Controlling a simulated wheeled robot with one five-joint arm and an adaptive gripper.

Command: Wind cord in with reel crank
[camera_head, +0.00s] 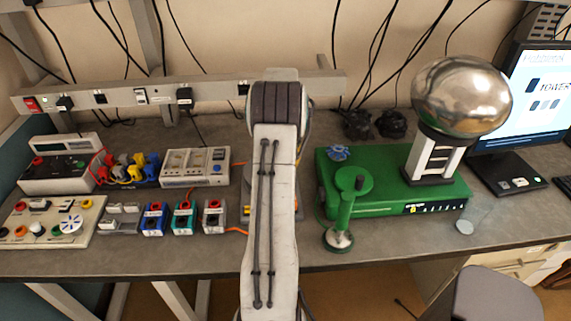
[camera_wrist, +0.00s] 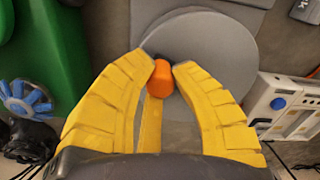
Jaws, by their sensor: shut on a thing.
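The reel (camera_wrist: 215,50) shows in the wrist view as a grey round disc under my gripper. The orange crank knob (camera_wrist: 158,72) stands over the disc, between my fingertips. In the head view my arm hides the gripper and most of the reel. Short orange cord pieces (camera_head: 236,231) show left of my arm.
The green box (camera_head: 400,212) with a metal globe (camera_head: 461,96) and a green stand (camera_head: 344,212) is close on the right. A white power device (camera_head: 194,167) and several small coloured blocks are on the left. A monitor (camera_head: 530,115) stands far right. Cables hang behind.

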